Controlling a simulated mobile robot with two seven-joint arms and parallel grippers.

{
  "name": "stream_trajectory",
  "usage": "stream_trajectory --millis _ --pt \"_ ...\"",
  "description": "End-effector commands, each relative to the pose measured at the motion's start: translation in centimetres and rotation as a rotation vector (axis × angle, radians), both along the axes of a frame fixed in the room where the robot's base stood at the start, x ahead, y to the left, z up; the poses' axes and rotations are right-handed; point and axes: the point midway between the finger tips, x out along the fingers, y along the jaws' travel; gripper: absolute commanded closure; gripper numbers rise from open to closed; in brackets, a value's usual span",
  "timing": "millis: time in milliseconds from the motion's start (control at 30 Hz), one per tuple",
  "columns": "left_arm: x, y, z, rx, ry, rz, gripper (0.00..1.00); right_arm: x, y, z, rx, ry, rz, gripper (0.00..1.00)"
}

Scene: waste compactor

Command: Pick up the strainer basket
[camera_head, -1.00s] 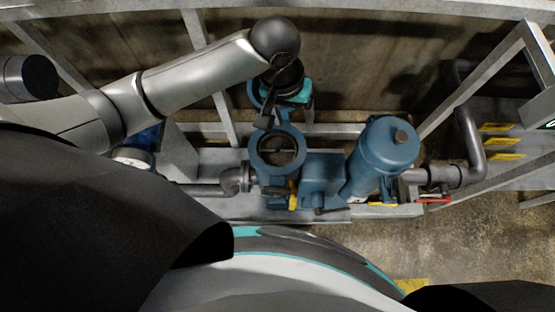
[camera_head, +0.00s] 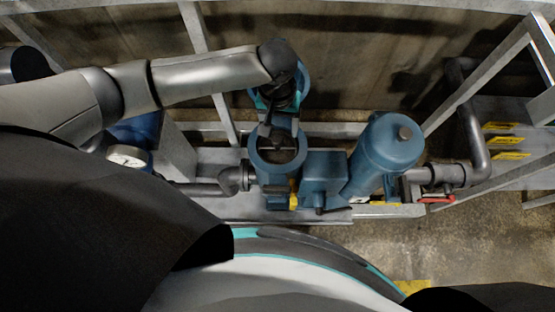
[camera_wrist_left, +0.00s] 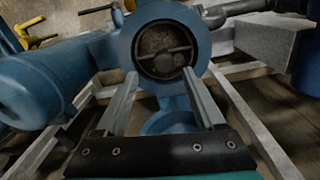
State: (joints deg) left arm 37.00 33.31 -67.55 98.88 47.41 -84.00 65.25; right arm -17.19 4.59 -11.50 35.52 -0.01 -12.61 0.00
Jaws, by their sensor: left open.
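The strainer basket (camera_head: 275,142) sits inside the round opening of the blue strainer housing (camera_head: 262,170) in the head view, partly covered by my left gripper. In the left wrist view the basket (camera_wrist_left: 160,40) shows as a dark round mesh with a bar across it, inside the blue rim (camera_wrist_left: 122,45). My left gripper (camera_head: 283,128) is open, its fingers pointing at the opening. In the left wrist view the fingertips (camera_wrist_left: 160,72) lie apart, at the near edge of the opening, with nothing between them. My right gripper is not in view.
A blue cylinder (camera_head: 388,145) stands right of the housing, with grey pipes and a red handle (camera_head: 437,199) beyond. A pressure gauge (camera_head: 127,156) is at left. Grey frame bars surround the unit.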

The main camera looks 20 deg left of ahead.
Motion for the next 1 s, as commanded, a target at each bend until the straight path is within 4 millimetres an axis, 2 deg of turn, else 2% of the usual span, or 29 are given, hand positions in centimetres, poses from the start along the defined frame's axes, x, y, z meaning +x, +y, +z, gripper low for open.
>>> stream_trajectory --millis 333,433,667,1000 --pt "-0.5 0.4 -4.6 0.001 0.001 0.000 0.29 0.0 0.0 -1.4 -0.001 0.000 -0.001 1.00" --pt "-0.5 0.4 -5.2 0.001 0.000 -0.001 0.29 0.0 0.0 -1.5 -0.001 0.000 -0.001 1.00" --pt "-0.5 0.4 -5.2 0.000 -0.001 -0.001 0.29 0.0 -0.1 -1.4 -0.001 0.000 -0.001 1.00" --pt "-0.5 0.4 -5.1 0.000 0.000 -0.001 0.67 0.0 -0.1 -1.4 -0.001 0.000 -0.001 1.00"
